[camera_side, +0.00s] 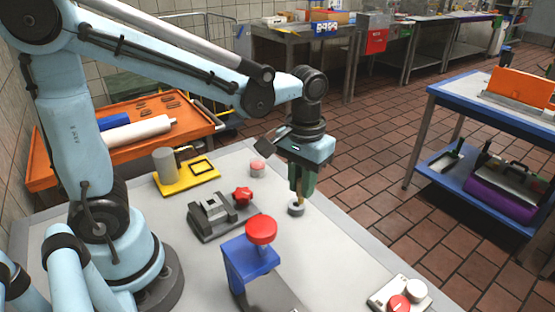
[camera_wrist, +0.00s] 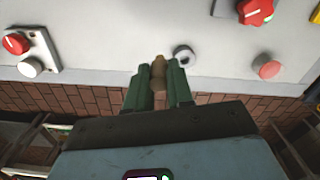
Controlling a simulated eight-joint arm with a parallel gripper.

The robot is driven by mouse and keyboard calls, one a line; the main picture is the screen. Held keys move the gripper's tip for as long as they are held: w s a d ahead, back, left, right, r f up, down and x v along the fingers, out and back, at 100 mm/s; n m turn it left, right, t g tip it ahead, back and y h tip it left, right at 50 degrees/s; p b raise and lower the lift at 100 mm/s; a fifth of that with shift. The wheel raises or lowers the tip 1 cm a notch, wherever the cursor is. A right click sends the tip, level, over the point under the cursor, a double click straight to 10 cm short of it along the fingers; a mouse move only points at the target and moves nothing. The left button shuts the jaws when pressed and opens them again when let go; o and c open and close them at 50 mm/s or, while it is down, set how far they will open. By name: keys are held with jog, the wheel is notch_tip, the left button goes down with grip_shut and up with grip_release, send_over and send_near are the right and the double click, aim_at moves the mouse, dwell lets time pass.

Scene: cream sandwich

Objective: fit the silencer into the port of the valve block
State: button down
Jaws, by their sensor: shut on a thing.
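My gripper (camera_wrist: 158,82) is shut on a brass-brown silencer (camera_wrist: 158,70), which sticks out between the green fingers in the wrist view. In the side view my gripper (camera_side: 301,188) points down over the right part of the table, with the silencer's lower end (camera_side: 300,200) just above or at a grey ring (camera_side: 296,210). A grey metal block (camera_side: 212,208) on a dark base, beside a red star knob (camera_side: 242,195), seems to be the valve block. Its port cannot be made out.
A blue bracket with a red button (camera_side: 261,231) stands in front. A small red round button (camera_side: 257,168) sits behind. A white box with two knobs (camera_side: 399,296) lies front right. A yellow tray (camera_side: 190,181) holds a grey cylinder. The table around the ring is clear.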

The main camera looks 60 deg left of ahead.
jog(key=s+d+r, duration=0.3)
jog(key=d, duration=0.2)
jog(key=s+a+r+n, duration=0.1)
jog(key=s+a+n, duration=0.2)
jog(key=a, duration=0.6)
jog(key=s+a+r+n, duration=0.1)
jog(key=s+a+n, duration=0.2)
jog(key=s+a, duration=0.5)
jog(key=shift+s+a, duration=0.2)
jog(key=shift+a, duration=0.2)
jog(key=shift+f, duration=0.15)
jog(key=shift+f, duration=2.8)
jog(key=shift+f, duration=1.6)
jog(key=c, duration=0.9)
grip_release()
